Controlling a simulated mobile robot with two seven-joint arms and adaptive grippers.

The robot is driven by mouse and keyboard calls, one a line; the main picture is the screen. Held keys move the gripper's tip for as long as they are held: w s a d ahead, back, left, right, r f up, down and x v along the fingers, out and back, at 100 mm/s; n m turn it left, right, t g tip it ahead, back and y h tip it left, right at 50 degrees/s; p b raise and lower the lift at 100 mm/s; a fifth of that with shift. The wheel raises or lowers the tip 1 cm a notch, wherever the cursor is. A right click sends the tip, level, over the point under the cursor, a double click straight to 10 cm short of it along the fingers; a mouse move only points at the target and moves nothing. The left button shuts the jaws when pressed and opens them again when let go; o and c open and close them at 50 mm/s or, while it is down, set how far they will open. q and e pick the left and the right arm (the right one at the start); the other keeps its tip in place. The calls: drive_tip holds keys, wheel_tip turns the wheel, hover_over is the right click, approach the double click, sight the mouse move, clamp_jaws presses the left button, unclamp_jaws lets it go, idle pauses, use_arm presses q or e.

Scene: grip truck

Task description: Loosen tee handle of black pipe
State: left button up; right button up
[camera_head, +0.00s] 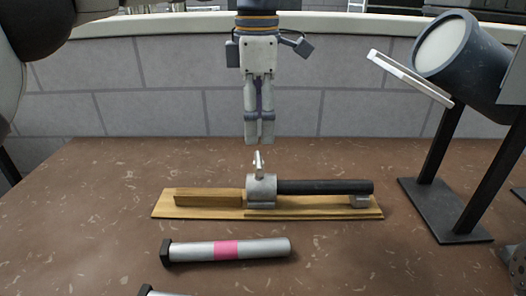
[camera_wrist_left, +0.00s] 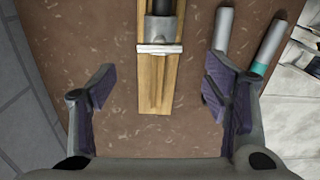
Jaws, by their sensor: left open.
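The black pipe (camera_head: 325,187) lies level on a wooden board, its left end in a grey metal clamp (camera_head: 262,190). The pale tee handle (camera_head: 258,162) stands up from the top of this clamp. In the left wrist view the tee handle (camera_wrist_left: 160,48) is a light bar across the board, with the black pipe (camera_wrist_left: 165,6) beyond it. My left gripper (camera_head: 259,142) points down just above the tee handle, apart from it. In the wrist view its fingers (camera_wrist_left: 157,88) are spread wide, with nothing between them but board below. My right gripper is not in view.
The wooden board (camera_head: 205,211) rests on a brown tabletop (camera_head: 90,225). A silver pipe with a pink band (camera_head: 226,249) lies in front of it. A dark lamp-like can on a stand (camera_head: 447,212) stands at right. A grey block wall (camera_head: 150,110) is behind.

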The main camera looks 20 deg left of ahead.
sight(258, 159)
use_arm(q)
wheel_tip(258, 159, down, 9)
drive_tip(key=shift+f, duration=0.1)
drive_tip(key=c, duration=1.2)
